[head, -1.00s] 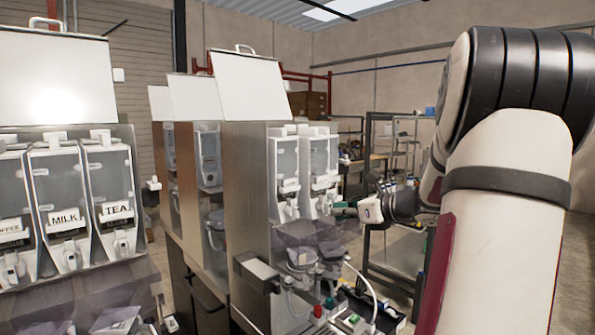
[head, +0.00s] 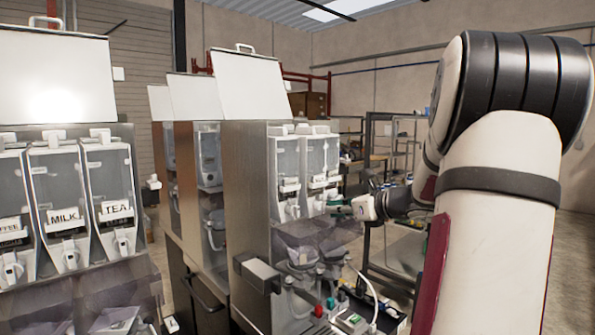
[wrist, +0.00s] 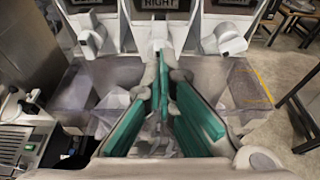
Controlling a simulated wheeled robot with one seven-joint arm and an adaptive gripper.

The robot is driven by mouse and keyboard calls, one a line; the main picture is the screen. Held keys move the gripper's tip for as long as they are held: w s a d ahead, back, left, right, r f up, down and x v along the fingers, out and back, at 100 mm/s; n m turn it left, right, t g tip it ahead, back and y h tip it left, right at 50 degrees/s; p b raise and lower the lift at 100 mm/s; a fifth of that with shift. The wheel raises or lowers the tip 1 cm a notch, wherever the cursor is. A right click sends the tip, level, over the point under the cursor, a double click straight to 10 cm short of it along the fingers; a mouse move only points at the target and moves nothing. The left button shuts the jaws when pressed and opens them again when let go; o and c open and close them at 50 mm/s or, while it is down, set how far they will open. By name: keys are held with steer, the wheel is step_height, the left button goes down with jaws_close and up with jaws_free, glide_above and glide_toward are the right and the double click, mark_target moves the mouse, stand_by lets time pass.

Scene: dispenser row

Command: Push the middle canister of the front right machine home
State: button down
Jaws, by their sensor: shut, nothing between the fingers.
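The front right machine (head: 245,160) stands mid-picture in the head view, its white lid raised. Its clear canisters face right, the near one (head: 286,180) with a white spout. In the wrist view three canister fronts stand side by side. The middle canister (wrist: 160,28) has a dark label ending in "RIGHT" and a white spout. My gripper (wrist: 164,76) is shut and empty, its green fingers converging just below that spout. I cannot tell whether they touch it. In the head view my gripper (head: 340,211) is low in front of the canisters. How far the middle canister stands out is unclear.
A left machine (head: 70,290) with canisters labelled MILK and TEA stands near. Below my gripper are clear funnels (head: 300,255) and a drip area with cups and a hose. Shelving (head: 395,150) stands behind at right, with some open floor.

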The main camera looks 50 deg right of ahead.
steer(key=shift+w+d, duration=0.1)
steer(key=shift+w, duration=0.9)
steer(key=s+p, duration=0.3)
steer(key=s, duration=0.5)
steer(key=shift+a, duration=0.4)
